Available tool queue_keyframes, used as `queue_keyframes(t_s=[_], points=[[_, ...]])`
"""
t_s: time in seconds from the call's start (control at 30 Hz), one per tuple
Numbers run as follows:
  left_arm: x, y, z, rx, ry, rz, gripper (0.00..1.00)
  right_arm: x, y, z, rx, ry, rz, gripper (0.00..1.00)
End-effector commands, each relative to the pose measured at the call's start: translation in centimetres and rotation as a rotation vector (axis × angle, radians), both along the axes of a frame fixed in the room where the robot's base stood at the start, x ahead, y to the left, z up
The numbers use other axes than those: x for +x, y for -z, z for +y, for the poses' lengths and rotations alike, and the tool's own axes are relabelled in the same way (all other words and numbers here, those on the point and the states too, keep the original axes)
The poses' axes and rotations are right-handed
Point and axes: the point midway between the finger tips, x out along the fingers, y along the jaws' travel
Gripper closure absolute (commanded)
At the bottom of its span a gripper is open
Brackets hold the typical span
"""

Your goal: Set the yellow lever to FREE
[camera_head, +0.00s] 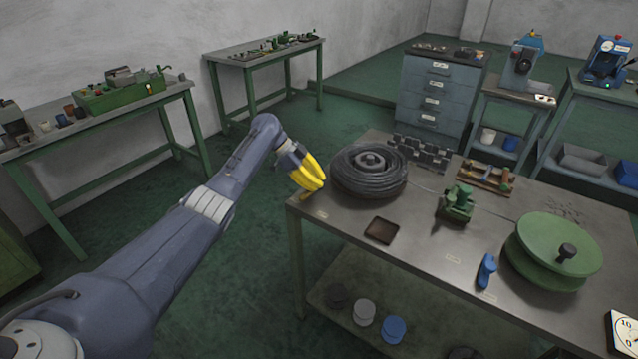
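My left arm reaches in from the lower left. Its gripper (311,176) has yellow fingers, close together, at the table's near left corner, beside the dark coil (368,172). A small yellow piece (303,196) shows just under the fingertips at the table edge. It may be the yellow lever, but I cannot tell it from the fingers, nor whether they touch it. The lever's setting is not readable. A small pale label (321,215) lies on the tabletop near the corner. My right gripper is not in view.
The workbench (420,262) carries a brown tray (381,230), a green device (456,204), a blue piece (486,270) and a green disc with a black knob (553,250). A grey drawer cabinet (437,95) stands behind. Open green floor lies left of the bench.

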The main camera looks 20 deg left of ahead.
Motion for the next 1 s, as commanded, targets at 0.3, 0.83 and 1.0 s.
queue_keyframes(t_s=[0.3,0.83,1.0], points=[[-0.1,0.1,0.3,0.003,-0.001,0.002,1.00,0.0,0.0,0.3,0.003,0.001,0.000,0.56],[0.2,-1.7,2.0,0.006,-0.003,0.000,1.00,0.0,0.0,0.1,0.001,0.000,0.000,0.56],[0.4,-3.9,3.7,0.003,-0.003,-0.001,1.00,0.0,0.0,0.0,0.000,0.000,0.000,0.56]])
